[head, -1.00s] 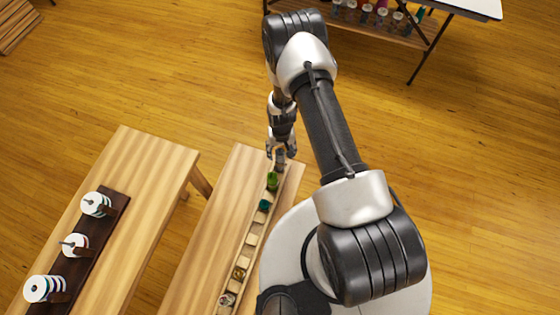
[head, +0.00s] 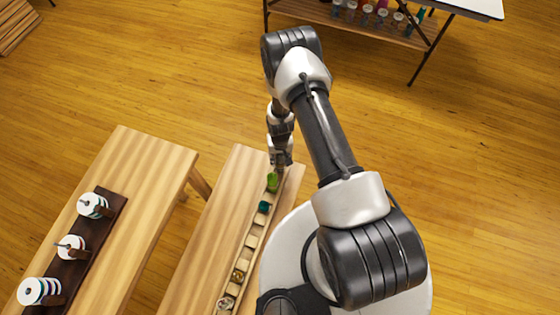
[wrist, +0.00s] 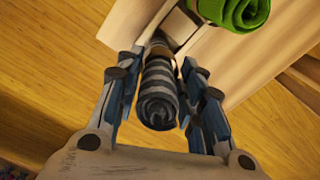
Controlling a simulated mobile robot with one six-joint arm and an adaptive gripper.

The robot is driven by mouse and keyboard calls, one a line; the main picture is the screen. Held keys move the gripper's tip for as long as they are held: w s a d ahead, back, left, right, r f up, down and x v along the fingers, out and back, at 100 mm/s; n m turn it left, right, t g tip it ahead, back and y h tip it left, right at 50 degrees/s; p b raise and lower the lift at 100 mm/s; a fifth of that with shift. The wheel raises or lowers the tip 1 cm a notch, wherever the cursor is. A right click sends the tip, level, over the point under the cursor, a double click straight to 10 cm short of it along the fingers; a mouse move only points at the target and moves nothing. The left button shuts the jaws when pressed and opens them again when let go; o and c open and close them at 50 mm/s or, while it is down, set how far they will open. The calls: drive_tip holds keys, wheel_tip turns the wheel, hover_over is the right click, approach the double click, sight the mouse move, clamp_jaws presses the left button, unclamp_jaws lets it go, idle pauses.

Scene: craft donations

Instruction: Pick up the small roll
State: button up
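A small roll with grey and black stripes (wrist: 158,92) shows in the wrist view, end-on towards the camera. My gripper (wrist: 164,72) has one blue-padded finger on each side of it. The fingers are close to the roll, but I cannot tell whether both press on it. In the head view my gripper (head: 281,163) is low over the far end of a narrow tray (head: 246,252). The striped roll is hard to make out there.
A green roll (head: 272,182) lies close to my gripper and also shows in the wrist view (wrist: 236,10). A teal roll (head: 264,207) and other small items sit further down the tray. A second table (head: 140,190) with white spools (head: 72,246) stands left.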

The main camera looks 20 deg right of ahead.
drive_tip(key=c, duration=0.5)
